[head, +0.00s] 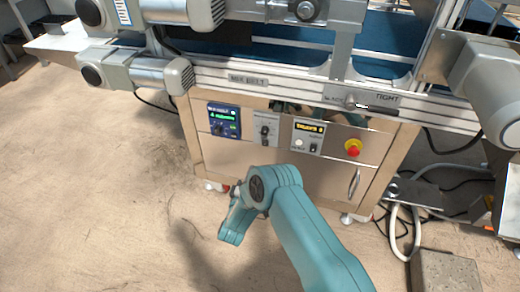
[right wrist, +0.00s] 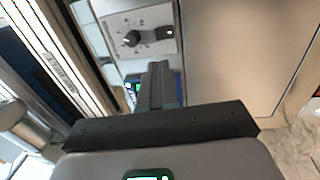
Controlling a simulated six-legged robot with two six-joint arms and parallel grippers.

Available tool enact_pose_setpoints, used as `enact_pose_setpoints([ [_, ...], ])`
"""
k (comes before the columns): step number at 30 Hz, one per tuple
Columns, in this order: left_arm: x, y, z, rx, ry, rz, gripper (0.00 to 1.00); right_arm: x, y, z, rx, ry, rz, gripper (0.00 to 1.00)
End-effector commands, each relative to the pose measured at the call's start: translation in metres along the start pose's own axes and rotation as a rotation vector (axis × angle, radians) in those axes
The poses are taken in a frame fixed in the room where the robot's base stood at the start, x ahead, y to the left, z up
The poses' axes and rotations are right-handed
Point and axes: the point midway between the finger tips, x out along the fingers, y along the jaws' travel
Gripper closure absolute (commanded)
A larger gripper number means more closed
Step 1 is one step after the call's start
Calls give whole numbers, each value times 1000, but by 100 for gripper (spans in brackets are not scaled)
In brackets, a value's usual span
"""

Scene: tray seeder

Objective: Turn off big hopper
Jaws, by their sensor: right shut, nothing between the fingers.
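The machine front (head: 180,115) carries a row of controls. A blue panel with a lit screen (head: 222,118) is at the left, and a silver panel with a dark knob (head: 265,130) is beside it. A panel with a yellow display (head: 308,128) is to the right. The big hopper label is not readable on any panel. In the right wrist view, the silver panel (right wrist: 160,38) shows a black knob (right wrist: 132,39) and a smaller switch (right wrist: 166,30). My right gripper (right wrist: 157,68) is shut and empty, its tips just below the silver panel in that view. My left gripper is not visible.
The conveyor rail (head: 290,88) runs above the panels. Cables and a concrete block (head: 445,272) are at the right. The floor at left is clear.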

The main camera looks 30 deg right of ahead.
Motion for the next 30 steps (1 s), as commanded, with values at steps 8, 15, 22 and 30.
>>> enact_pose_setpoints([
  [8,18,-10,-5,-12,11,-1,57,62,-3,-2,3,-3,4,100],
  [15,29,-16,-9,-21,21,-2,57,101,-2,-3,2,0,3,100],
  [22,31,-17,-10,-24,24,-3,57,113,0,-4,0,2,1,100],
  [30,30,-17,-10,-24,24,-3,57,114,0,-3,0,2,0,100],
])
